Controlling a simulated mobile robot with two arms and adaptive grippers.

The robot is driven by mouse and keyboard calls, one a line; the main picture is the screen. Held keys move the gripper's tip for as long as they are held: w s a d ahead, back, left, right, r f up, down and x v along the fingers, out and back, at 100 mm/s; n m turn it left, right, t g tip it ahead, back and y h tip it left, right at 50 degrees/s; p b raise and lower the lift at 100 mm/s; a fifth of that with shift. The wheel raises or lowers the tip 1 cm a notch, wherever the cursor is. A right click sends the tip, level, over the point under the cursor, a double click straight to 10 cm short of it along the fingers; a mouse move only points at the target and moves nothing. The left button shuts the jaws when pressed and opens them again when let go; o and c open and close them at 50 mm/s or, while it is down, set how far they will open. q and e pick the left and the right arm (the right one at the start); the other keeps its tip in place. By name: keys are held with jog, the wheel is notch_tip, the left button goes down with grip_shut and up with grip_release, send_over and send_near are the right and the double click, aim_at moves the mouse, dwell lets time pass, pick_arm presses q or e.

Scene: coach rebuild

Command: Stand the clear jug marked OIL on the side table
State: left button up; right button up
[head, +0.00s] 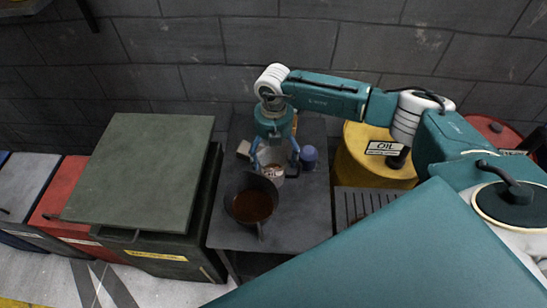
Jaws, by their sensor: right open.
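A dark grey side table (302,213) stands in the middle of the head view. A small clear container with a pale label (272,172), which looks like the jug, stands upright on it; the label is too small to read. My right gripper (274,163) reaches down from above, open, with its blue fingers on either side of the container. I cannot tell whether the fingers touch it. The gripper hides the container's top. My left gripper is not in view.
A dark pan of brown liquid (252,206) sits in front of the container, and a purple-blue jar (309,156) to its right. A small box (244,150) is on the left. A yellow drum labelled OIL (356,162) stands right of the table, a dark green-lidded chest (140,170) left. The table's front right is clear.

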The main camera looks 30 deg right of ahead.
notch_tip(320, 180, up, 10)
jog(key=b, duration=0.2)
jog(key=shift+r, duration=0.25)
jog(key=shift+s+f, duration=0.1)
